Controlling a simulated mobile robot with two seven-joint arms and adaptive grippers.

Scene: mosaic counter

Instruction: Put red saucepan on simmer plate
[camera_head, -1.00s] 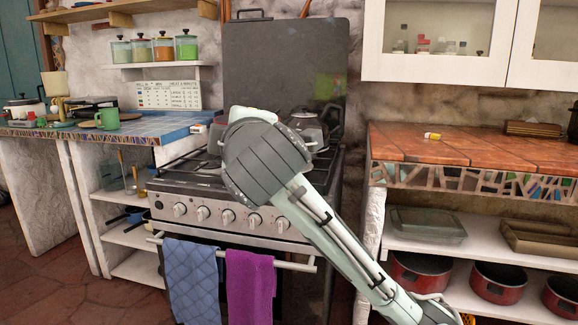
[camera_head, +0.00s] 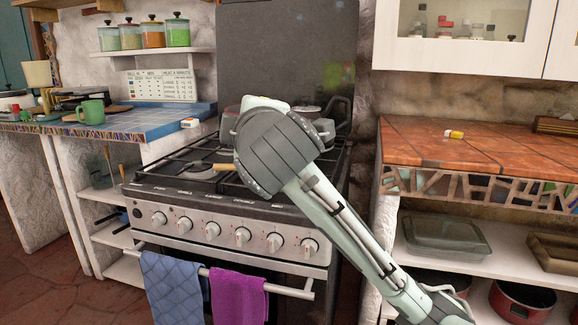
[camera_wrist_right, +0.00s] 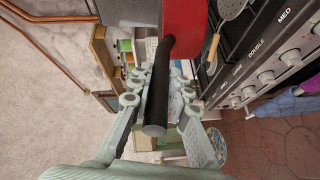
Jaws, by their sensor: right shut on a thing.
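The red saucepan (camera_wrist_right: 186,28) shows at the top of the right wrist view, with its black handle running down between my fingers. My right gripper (camera_wrist_right: 160,80) is shut on that handle. In the head view my right arm hides the gripper and the saucepan. The simmer plate (camera_head: 197,173), a flat round disc with a wooden handle (camera_head: 227,167), lies on the left side of the stove top. It also shows in the right wrist view (camera_wrist_right: 232,9), to the right of the saucepan. My left gripper is not in view.
The stove (camera_head: 225,225) has knobs and a towel rail in front. A lidded pot (camera_head: 326,128) stands at the back right, partly behind my arm.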

